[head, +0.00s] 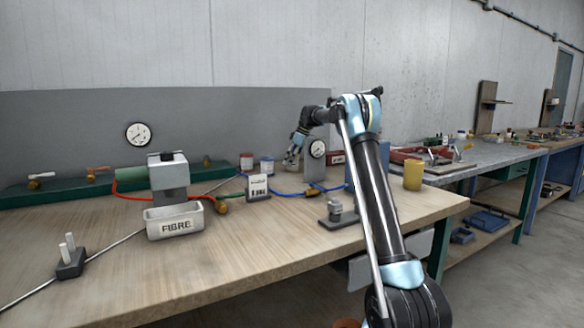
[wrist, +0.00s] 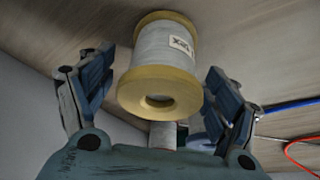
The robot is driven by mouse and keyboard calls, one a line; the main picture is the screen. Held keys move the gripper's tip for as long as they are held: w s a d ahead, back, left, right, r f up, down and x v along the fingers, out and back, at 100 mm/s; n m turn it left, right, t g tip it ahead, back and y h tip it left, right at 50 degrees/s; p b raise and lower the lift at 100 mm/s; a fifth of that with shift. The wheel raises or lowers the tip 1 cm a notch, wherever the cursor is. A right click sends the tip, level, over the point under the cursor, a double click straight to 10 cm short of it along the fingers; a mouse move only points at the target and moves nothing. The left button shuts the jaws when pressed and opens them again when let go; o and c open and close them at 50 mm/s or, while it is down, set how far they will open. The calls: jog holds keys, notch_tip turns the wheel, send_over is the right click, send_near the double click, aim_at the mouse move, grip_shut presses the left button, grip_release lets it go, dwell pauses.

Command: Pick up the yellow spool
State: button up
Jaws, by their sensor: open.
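The yellow spool (wrist: 158,88) has yellow end flanges and a white wound middle with a printed label. In the wrist view it is between the two blue fingers of my gripper (wrist: 161,62), with a visible gap on each side. The fingers are open and do not touch it. In the head view my gripper (head: 293,150) is low over the back of the workbench, and the yellow spool cannot be clearly made out there.
A blue hose (head: 300,193) runs along the bench in front.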

jog(key=shift+x, duration=1)
jog(key=c, duration=1.4)
jog(key=shift+o, duration=0.2)
